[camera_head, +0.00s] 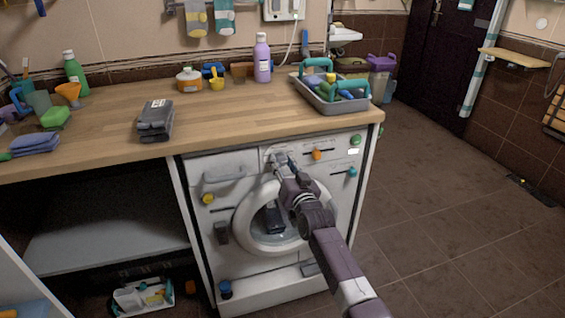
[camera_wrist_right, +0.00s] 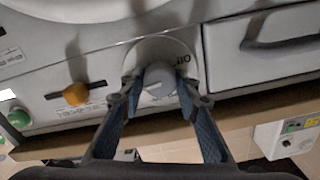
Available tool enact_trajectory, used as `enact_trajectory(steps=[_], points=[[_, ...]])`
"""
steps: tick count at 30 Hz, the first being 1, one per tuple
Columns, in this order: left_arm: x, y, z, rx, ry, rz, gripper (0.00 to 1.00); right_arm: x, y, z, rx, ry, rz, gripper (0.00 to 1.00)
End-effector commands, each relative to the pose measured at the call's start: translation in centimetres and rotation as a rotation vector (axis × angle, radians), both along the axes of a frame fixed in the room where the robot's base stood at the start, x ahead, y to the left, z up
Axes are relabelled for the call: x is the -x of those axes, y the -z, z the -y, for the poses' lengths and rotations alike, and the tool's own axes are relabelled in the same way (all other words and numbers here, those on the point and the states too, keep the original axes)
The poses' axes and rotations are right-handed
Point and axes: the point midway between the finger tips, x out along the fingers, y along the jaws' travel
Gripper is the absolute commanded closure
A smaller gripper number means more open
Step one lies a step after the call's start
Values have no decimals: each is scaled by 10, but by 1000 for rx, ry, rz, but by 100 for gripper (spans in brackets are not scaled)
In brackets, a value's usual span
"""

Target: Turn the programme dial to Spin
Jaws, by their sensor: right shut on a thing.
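The washing machine (camera_head: 210,240) stands under the wooden counter. Its programme dial (camera_wrist_right: 159,80) is a grey knob on a round white plate (camera_wrist_right: 188,62) with dark lettering, seen upside down in the right wrist view. My right gripper (camera_wrist_right: 158,90) is shut on the dial, one finger on each side. In the head view my right gripper (camera_head: 279,160) is at the top middle of the machine's front and hides most of the dial. I cannot tell the dial's setting. My left gripper is not in view.
An orange slider (camera_head: 316,154) and a green button (camera_head: 355,140) sit right of the dial. The drawer (camera_head: 224,174) is on the left. The round door (camera_head: 243,222) is below. The counter (camera_head: 220,120) overhangs the panel and carries a grey caddy (camera_head: 335,106).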

Motion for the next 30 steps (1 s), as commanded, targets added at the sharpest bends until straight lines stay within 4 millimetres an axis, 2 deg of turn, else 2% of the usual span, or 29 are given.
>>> enact_trajectory(steps=[6, 15, 20, 30], points=[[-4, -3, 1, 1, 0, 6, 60, 1, 4, 0, -186, 0, -66, 94], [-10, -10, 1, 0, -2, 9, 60, 1, 4, 0, -376, 0, -128, 94], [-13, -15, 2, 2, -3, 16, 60, 1, 3, -1, -437, 0, -147, 94], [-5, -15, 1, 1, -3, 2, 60, 1, 3, -1, -481, 0, -163, 94]])
